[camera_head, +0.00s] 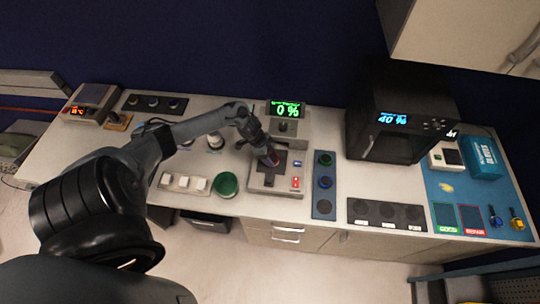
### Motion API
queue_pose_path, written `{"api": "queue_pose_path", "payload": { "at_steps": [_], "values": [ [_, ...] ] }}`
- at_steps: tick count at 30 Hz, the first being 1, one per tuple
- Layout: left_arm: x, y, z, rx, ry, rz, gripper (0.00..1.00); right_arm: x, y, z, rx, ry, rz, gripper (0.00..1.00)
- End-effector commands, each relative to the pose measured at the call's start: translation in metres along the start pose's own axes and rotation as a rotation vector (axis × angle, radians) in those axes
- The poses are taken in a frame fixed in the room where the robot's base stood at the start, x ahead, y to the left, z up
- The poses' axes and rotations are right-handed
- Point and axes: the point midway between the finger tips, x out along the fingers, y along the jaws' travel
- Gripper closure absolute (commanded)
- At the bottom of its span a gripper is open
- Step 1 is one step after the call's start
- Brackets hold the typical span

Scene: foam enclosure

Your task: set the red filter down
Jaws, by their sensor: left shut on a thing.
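My left gripper (269,156) comes in from the left and points down over the grey device with a dark top plate (258,182). It is shut on a small reddish thing, which looks like the red filter (276,161) and is mostly hidden by the fingers. I cannot tell whether the filter touches the plate. Right of the device, a blue-grey rack (323,208) holds a green disc (324,159) and a blue disc (325,182), with a dark round spot below them. My right gripper is not in view.
A green cup (226,184) and a tray with white blocks (185,183) stand left of the device. A display reading 0 % (286,109) stands behind it. A black oven-like box (400,120) stands at right, near a panel with three dark discs (387,213).

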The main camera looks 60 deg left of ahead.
Motion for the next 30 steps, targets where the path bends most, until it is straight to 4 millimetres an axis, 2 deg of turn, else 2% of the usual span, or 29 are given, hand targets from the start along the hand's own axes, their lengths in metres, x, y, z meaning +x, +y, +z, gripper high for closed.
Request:
{"api": "queue_pose_path", "payload": {
  "at_steps": [2,3,7,15,20,23,30],
  "values": [
    [0.003,0.000,0.001,0.000,0.000,0.000,0.77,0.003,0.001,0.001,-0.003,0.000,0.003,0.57],
    [0.002,0.000,0.001,0.000,0.000,0.000,0.38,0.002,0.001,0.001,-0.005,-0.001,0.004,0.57],
    [0.002,0.000,0.001,0.000,0.000,0.000,0.18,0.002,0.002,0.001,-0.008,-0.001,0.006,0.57],
    [0.002,0.000,0.001,0.000,0.000,0.000,0.17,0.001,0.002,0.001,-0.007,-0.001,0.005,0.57],
    [-0.005,0.000,0.000,0.000,0.000,-0.001,0.17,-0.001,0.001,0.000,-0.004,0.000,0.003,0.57],
    [-0.017,-0.001,0.000,0.002,-0.001,-0.002,0.17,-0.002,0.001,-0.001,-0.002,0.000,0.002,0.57],
    [-0.059,0.000,0.001,0.004,-0.002,-0.001,0.17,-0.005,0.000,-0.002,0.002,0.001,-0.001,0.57]
  ]
}}
